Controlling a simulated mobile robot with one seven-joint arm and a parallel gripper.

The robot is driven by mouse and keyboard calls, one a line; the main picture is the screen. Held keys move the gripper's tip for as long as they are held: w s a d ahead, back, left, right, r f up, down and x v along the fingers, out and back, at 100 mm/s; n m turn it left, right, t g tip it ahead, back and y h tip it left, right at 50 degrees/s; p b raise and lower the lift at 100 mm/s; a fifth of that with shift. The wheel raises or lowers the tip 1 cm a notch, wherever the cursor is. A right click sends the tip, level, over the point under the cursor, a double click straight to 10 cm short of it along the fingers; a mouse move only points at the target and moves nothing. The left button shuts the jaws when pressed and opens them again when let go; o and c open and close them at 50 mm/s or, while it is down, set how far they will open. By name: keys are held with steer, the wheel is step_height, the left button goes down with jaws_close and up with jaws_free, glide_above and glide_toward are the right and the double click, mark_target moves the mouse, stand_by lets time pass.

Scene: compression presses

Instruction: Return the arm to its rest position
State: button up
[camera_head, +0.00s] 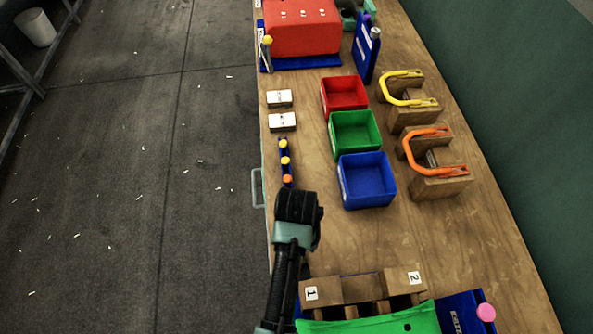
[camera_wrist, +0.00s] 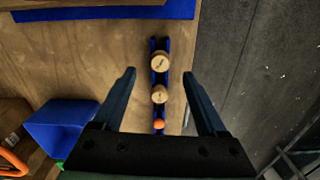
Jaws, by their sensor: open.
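My gripper (camera_head: 298,207) is over the table's left edge in the head view, just in front of a narrow blue rack (camera_head: 286,168) with small yellow and orange round tops. In the wrist view my gripper (camera_wrist: 159,76) has its two fingers spread wide, with nothing held between them. Below and between them is the blue rack (camera_wrist: 160,62), bearing two round wooden-topped pieces (camera_wrist: 159,94) and an orange ball (camera_wrist: 159,124). The fingers appear apart from the rack. My arm reaches up from the bottom of the head view.
Red (camera_head: 344,94), green (camera_head: 354,132) and blue (camera_head: 366,180) bins stand to the right. Beyond them are wooden blocks with yellow (camera_head: 405,88) and orange (camera_head: 428,150) clamps. A red press (camera_head: 300,28) is at the back. Numbered wooden blocks (camera_head: 362,290) stand in front. Open floor lies left.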

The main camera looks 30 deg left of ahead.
step_height(320, 180, up, 7)
steer(key=shift+r+b, duration=0.15)
steer(key=shift+b, duration=0.2)
steer(key=w+r+m+t+y+b, duration=0.2)
steer(key=w+r+t, duration=0.7)
steer(key=w+r, duration=0.7)
steer(key=w+d+r+m+t, duration=0.1)
steer(key=w+r+t, duration=0.1)
steer(key=r, duration=0.4)
steer(key=w+d+r+t, duration=0.2)
steer(key=r+t, duration=0.1)
steer(key=r, duration=0.3)
steer(key=s+d+r+m+t+b, duration=0.1)
steer(key=d+r+t, duration=0.1)
steer(key=r, duration=0.4)
steer(key=s+d+r+t, duration=0.1)
steer(key=r+t, duration=0.2)
steer(key=r, duration=0.3)
steer(key=s+d+r+m+t+b, duration=0.1)
steer(key=s+d+r+t, duration=0.1)
steer(key=r, duration=0.4)
steer(key=s+d+r+m+t+h+b, duration=0.1)
steer(key=s+d+r+t+h, duration=0.1)
steer(key=s+r+t, duration=0.4)
steer(key=s+d+r, duration=0.1)
steer(key=s+r, duration=0.3)
steer(key=r, duration=0.3)
steer(key=shift+s+r, duration=0.2)
steer(key=shift+r, duration=0.05)
